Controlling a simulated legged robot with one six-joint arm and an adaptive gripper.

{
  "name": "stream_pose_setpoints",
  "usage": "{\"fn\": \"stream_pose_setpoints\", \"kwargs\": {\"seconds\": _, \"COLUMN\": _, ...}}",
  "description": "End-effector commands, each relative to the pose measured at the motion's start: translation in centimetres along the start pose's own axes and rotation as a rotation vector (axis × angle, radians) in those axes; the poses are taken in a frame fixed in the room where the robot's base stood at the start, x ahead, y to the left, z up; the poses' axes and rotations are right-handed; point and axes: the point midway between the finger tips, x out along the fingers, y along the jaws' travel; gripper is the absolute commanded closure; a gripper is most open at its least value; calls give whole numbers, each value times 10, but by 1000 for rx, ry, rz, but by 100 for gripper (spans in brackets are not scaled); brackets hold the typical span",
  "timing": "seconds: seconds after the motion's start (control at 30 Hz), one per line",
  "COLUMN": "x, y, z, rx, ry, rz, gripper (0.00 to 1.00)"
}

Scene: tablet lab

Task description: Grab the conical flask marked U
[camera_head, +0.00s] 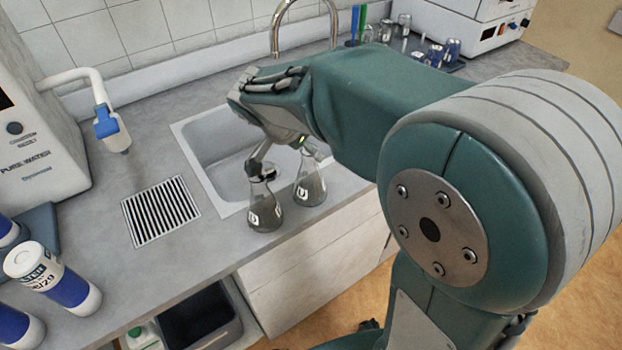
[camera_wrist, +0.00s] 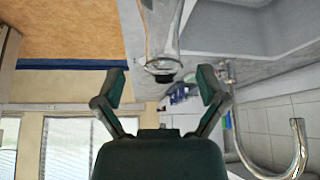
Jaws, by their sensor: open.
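Two clear conical flasks stand side by side on the counter by the sink's front edge. The right flask (camera_head: 310,186) has a dark label with a white mark that looks like a U. The left flask (camera_head: 264,210) has a similar label whose letter I cannot read surely. My gripper (camera_head: 284,158) is at the flasks' neck height, with one finger by the left neck and the other by the right neck. In the wrist view, my gripper (camera_wrist: 161,86) is open, and one flask (camera_wrist: 162,38) points its mouth toward the gap between the fingers, inverted in picture. Its label is not visible there.
The sink basin (camera_head: 222,145) with a curved tap (camera_head: 277,30) lies behind the flasks. A drain grate (camera_head: 161,210), a water purifier (camera_head: 40,130) and blue-white cylinders (camera_head: 55,280) are at left. Small vessels (camera_head: 440,50) stand at the back right.

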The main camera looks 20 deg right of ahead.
Motion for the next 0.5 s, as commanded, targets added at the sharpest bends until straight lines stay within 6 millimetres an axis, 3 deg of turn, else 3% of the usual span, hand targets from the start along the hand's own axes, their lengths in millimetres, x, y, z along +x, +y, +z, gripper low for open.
{"fn": "stream_pose_setpoints", "kwargs": {"seconds": 0.2, "x": 34, "y": -1, "z": 2, "rx": -1, "ry": 0, "rz": 3, "gripper": 9}}
{"fn": "stream_pose_setpoints", "kwargs": {"seconds": 0.5, "x": 40, "y": -1, "z": 1, "rx": -1, "ry": -1, "rz": 0, "gripper": 9}}
